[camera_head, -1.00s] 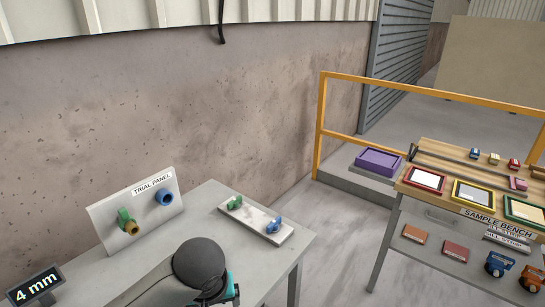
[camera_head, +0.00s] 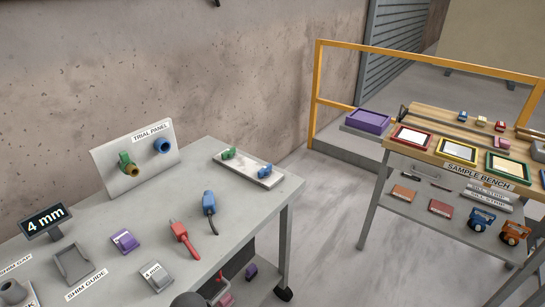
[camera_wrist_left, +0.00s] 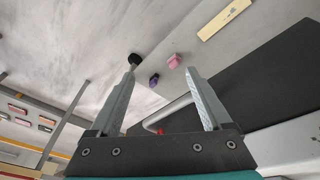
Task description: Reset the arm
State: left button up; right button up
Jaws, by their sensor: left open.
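My left gripper (camera_wrist_left: 160,75) shows in the left wrist view with its two grey fingers spread apart and nothing between them. Beyond the fingers are the pale floor, a black caster, and a small pink block (camera_wrist_left: 174,62) and purple block (camera_wrist_left: 154,79). In the head view only a dark rounded part of my arm shows at the bottom edge, in front of the grey table (camera_head: 160,212). The left gripper's fingers are not visible there. My right gripper is in neither view.
The table holds a trial panel (camera_head: 135,160), a pale strip (camera_head: 247,170) with green and blue pieces, a red tool (camera_head: 184,238), a blue tool (camera_head: 209,203), a purple piece (camera_head: 125,241) and a 4 mm display (camera_head: 45,220). A sample bench (camera_head: 455,155) stands right, with open floor between.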

pick_arm(q)
jog(key=s+a+f+b, duration=0.25)
jog(key=s+f, duration=0.55)
jog(key=f, duration=0.4)
jog(key=s+f+m+b, duration=0.1)
jog(key=s+f, duration=0.3)
jog(key=s, duration=0.4)
jog(key=s+a+f+m+g+b, duration=0.1)
jog(key=s+f, duration=0.4)
jog(key=s, duration=0.4)
jog(key=s+f+m+g+b, duration=0.1)
jog(key=s+f+m, duration=0.1)
jog(key=s+f, duration=0.3)
jog(key=s, duration=0.3)
jog(key=shift+s+a+f+b, duration=0.2)
jog(key=shift+s+a+b, duration=0.05)
jog(key=shift+a+b, duration=0.1)
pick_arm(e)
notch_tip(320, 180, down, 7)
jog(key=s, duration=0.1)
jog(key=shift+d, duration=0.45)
